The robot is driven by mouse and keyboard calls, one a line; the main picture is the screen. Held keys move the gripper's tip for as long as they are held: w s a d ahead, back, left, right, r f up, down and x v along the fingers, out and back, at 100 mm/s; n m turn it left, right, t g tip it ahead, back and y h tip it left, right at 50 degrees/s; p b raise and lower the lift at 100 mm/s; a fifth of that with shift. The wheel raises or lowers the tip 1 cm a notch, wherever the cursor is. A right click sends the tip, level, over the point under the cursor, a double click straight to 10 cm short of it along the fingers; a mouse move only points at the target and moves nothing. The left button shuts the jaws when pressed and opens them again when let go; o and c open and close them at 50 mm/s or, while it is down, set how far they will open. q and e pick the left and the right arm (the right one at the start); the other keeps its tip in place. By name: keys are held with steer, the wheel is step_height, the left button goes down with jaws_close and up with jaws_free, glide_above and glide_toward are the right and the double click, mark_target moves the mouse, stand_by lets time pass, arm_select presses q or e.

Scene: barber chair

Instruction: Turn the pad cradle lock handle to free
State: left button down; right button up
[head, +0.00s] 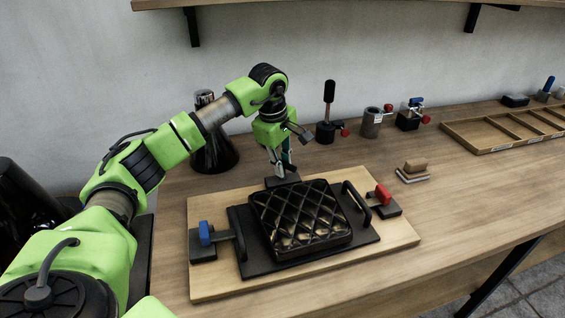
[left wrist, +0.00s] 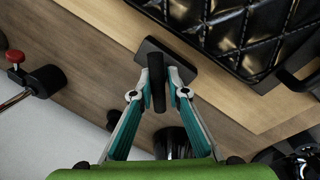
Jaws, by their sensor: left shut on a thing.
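A black quilted pad (head: 300,215) sits in a black cradle (head: 254,262) with side handles, on a light wooden board (head: 215,285). My left gripper (head: 281,170) points down behind the pad's far edge. In the left wrist view its fingers (left wrist: 159,88) are shut on a black upright lock handle (left wrist: 156,70), which rises from a dark flat base (left wrist: 182,66). In the head view the fingers and arm mostly hide this handle; its base (head: 283,181) shows. A blue-handled clamp (head: 205,234) is at the board's left and a red-handled one (head: 383,194) at its right. My right gripper is not in view.
A black cone-shaped container (head: 215,152) stands behind my left arm. Several small fixtures with knobs, one tall and black-handled (head: 328,105), line the wall. A tan block (head: 415,167) and a wooden compartment tray (head: 480,145) lie at right. The table's right front is clear.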

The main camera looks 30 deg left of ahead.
arm_select(q)
steer(key=n+y+p, duration=0.1)
steer(key=n, duration=0.4)
steer(key=shift+d+n, duration=0.1)
steer(key=shift+n, duration=0.2)
steer(key=n+p, duration=0.1)
steer(key=n, duration=0.3)
steer(key=shift+n+g+y, duration=0.4)
steer(key=shift+n, duration=0.3)
steer(key=c, duration=2)
jaws_free()
steer(key=shift+o, duration=0.2)
